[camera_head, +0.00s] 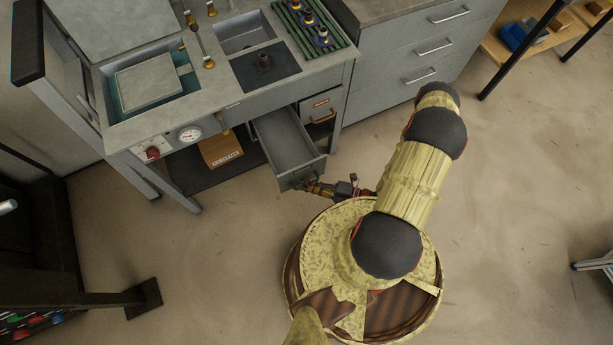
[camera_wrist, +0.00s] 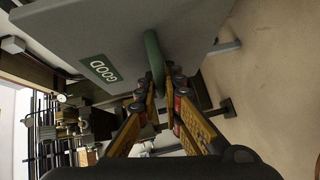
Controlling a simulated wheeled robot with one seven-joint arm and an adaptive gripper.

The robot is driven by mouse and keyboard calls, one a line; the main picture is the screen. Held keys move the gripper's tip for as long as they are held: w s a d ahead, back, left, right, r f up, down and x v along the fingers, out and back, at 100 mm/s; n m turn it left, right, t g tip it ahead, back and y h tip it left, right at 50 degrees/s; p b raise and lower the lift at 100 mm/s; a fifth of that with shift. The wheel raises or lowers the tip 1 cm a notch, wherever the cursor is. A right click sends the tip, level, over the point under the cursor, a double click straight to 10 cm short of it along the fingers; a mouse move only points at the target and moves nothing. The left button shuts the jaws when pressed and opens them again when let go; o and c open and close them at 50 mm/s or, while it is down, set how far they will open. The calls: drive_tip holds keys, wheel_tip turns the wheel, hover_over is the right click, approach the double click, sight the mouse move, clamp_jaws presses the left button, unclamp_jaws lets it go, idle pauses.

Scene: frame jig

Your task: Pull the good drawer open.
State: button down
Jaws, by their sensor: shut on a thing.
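The good drawer (camera_head: 303,168) is grey and stands pulled out from under the bench in the head view. Its inside looks empty. In the wrist view its grey front (camera_wrist: 120,35) bears a green label (camera_wrist: 100,68) reading GOOD and a green bar handle (camera_wrist: 153,55). My gripper (camera_wrist: 163,88) is shut on this handle, with a finger on each side of it. In the head view my gripper (camera_head: 310,185) is at the drawer's front; the handle is hard to make out there.
A shut drawer with a red-orange handle (camera_head: 322,117) is right of the good drawer. The bench (camera_head: 230,98) is above, a grey cabinet (camera_head: 405,65) to the right.

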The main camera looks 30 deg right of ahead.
drive_tip(key=c, duration=2)
unclamp_jaws()
drive_tip(key=shift+o, duration=0.4)
drive_tip(key=shift+d, duration=0.15)
drive_tip(key=v, duration=1.1)
drive_tip(key=shift+s+d, duration=0.25)
drive_tip(key=shift+s, duration=0.1)
drive_tip(key=shift+d, duration=0.1)
